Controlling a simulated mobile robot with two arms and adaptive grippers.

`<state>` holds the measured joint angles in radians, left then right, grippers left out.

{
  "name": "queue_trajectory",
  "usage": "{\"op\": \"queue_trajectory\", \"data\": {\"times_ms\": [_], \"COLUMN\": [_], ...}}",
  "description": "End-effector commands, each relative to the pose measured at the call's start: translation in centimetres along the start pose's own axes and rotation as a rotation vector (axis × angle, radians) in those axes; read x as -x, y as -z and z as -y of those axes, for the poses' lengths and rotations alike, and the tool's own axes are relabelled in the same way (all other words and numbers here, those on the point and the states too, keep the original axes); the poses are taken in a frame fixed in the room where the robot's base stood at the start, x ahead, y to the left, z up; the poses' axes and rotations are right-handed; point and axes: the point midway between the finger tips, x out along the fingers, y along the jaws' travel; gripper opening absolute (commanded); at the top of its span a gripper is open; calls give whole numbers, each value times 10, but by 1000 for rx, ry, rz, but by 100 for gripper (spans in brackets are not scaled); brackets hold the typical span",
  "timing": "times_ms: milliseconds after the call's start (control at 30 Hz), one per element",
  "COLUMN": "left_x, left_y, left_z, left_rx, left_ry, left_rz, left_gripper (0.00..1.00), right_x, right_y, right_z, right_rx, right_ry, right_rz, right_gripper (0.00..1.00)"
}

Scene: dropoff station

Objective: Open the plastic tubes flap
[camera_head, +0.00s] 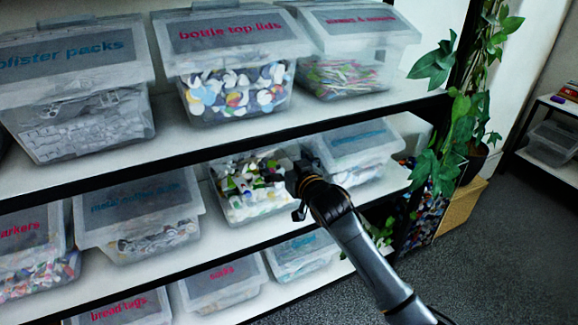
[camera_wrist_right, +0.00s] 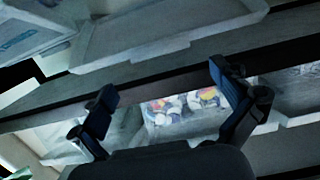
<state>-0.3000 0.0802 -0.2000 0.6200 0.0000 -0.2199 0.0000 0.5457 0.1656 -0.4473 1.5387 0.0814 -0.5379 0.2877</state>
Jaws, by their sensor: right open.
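A clear bin of white, green and dark pieces (camera_head: 252,190) stands on the middle shelf, partly under the upper shelf edge. No label shows on it, and its contents are visible up near its top. I cannot tell how its flap lies. My right gripper (camera_head: 299,186) is at the right side of this bin, near its upper corner. Whether it touches the bin is unclear. In the right wrist view the fingers of my right gripper (camera_wrist_right: 170,103) are spread apart with nothing held. Colorful pieces (camera_wrist_right: 185,105) show beyond them, behind a clear wall. My left gripper is out of view.
The bottle top lids bin (camera_head: 230,92) stands on the upper shelf (camera_head: 200,140) above. A bin with a blue label (camera_head: 355,155) is close to the right of my gripper. A metal-labelled bin (camera_head: 140,215) is to the left. A plant (camera_head: 465,115) stands farther right.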

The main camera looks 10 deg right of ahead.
Motion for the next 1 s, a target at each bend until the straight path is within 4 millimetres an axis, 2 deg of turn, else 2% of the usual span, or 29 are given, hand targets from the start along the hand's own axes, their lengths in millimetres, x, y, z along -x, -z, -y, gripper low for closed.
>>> {"op": "queue_trajectory", "data": {"times_ms": [100,300,633,733,767,867,967,1000], "left_x": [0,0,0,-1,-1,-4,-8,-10], "left_y": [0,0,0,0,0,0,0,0], "left_z": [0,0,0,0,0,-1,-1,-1], "left_rx": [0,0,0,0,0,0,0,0], "left_ry": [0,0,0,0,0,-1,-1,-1], "left_rz": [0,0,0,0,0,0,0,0], "left_gripper": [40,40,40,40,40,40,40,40], "right_x": [18,33,35,34,33,31,33,36], "right_y": [0,1,1,-8,-16,-59,-128,-158], "right_z": [0,1,0,-1,-2,-10,-21,-25], "right_rx": [1,1,1,-1,-2,-9,-17,-20], "right_ry": [0,1,0,-3,-6,-24,-49,-59], "right_rz": [0,-1,-1,12,22,83,177,220], "right_gripper": [100,100,100,100,100,100,100,100]}}
